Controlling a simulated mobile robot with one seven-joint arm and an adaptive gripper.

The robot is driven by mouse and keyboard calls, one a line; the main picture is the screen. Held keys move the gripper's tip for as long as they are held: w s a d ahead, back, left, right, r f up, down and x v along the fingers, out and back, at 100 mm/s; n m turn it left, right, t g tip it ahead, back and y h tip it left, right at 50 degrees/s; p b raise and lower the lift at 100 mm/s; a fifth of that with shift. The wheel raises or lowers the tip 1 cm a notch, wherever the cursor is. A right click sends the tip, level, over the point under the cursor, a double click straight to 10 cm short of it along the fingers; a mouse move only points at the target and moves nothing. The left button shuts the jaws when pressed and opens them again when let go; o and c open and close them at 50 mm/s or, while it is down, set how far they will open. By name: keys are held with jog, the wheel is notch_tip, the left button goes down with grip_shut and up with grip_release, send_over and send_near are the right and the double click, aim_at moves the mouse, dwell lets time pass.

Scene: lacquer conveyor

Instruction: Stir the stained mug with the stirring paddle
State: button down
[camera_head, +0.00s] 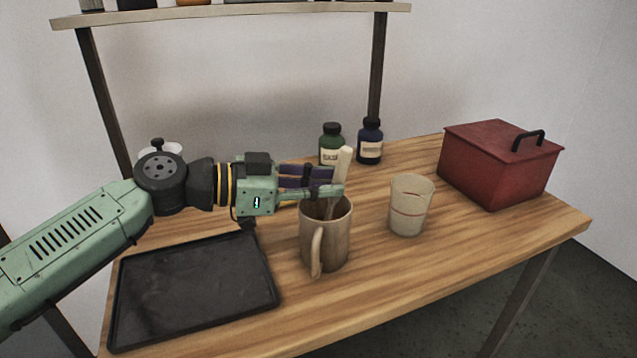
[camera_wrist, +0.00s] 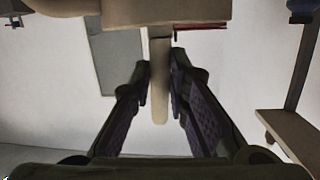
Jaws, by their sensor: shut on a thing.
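The stained mug (camera_head: 334,247) is a tan-brown mug standing upright near the middle of the table, its handle toward the front. The stirring paddle (camera_head: 343,163) is a pale stick, nearly upright, with its lower part inside the mug; its lower end is hidden by the mug wall. My gripper (camera_head: 337,191) is level above the mug's rim, coming from the left, and is shut on the paddle.
A beige cup (camera_head: 411,208) stands right of the mug. A red lidded box (camera_head: 494,168) is at the right. A green bottle (camera_head: 331,148) and a blue bottle (camera_head: 370,142) stand behind. A dark tray (camera_head: 195,290) lies front left. A shelf (camera_head: 230,13) spans above.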

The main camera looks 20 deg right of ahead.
dwell(0.3)
jog(key=shift+s+d+r+p, duration=0.1)
jog(key=shift+d+r+p, duration=0.05)
jog(key=shift+r+p, duration=0.65)
jog(key=shift+s+d+r+p, duration=0.15)
jog(key=shift+r+p, duration=0.35)
jog(key=shift+r, duration=0.65)
jog(key=shift+d+r+p, duration=0.2)
jog(key=shift+r+p, duration=0.45)
jog(key=shift+r, duration=0.3)
jog(key=shift+s+d+r, duration=0.1)
jog(key=shift+d+r, duration=0.1)
jog(key=shift+r, duration=0.8)
jog(key=shift+s+d+r, duration=0.1)
jog(key=shift+d+r, duration=0.05)
jog(key=shift+r, duration=0.8)
jog(key=shift+s+d+r, duration=0.1)
jog(key=shift+d+r, duration=0.1)
jog(key=shift+r, duration=0.8)
jog(key=shift+r, duration=2.5)
